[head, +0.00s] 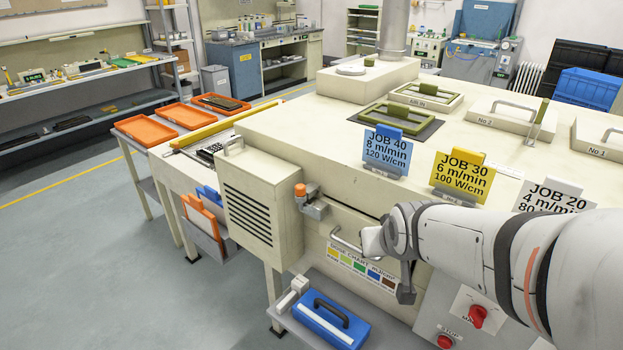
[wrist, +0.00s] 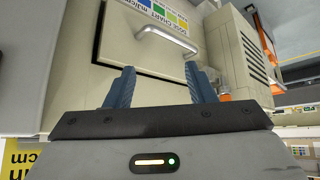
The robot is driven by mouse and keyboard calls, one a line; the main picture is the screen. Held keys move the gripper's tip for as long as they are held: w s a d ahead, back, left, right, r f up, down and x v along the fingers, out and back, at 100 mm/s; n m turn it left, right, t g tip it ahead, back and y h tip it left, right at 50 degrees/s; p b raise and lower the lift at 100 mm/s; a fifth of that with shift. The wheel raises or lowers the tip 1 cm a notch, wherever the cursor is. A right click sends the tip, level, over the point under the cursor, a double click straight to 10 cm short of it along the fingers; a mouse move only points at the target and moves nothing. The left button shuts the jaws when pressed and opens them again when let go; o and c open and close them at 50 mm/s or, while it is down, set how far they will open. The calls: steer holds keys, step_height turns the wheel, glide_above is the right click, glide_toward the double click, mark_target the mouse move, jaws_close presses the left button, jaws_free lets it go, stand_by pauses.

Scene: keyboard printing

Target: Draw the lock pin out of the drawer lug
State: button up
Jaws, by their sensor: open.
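The lock pin (head: 300,190) has an orange cap and stands upright in the grey drawer lug (head: 316,207), at the upper left of the drawer front in the head view. The drawer's metal handle (head: 345,243) is just right of and below the lug; it also shows in the wrist view (wrist: 165,38). My gripper (wrist: 160,82) is open and empty, its two blue fingers apart, with the drawer front beyond them. In the head view it is right of the lug, apart from the pin, its fingers unclear.
A louvred box (head: 260,205) stands left of the lug. Job cards, including a blue one (head: 386,150), stand on the machine top. A blue case (head: 325,322) lies on the shelf below. A red knob (head: 477,316) is at lower right.

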steer(key=w+a+f+n+t+y+b, duration=0.15)
steer(key=w+a+t, duration=0.3)
steer(key=w, duration=0.55)
steer(key=n+t+y, duration=0.2)
steer(key=t+y, duration=0.2)
steer(key=y, duration=0.2)
glide_toward(303, 192)
steer(key=x, duration=0.4)
steer(key=p+x, duration=0.1)
steer(key=x, duration=0.6)
steer(key=shift+w+a+f+p, duration=0.1)
steer(key=shift+w+a+p, duration=0.1)
steer(key=shift+p, duration=0.1)
jaws_close()
steer(key=shift+r+p, duration=0.6)
steer(key=shift+r, duration=2.7)
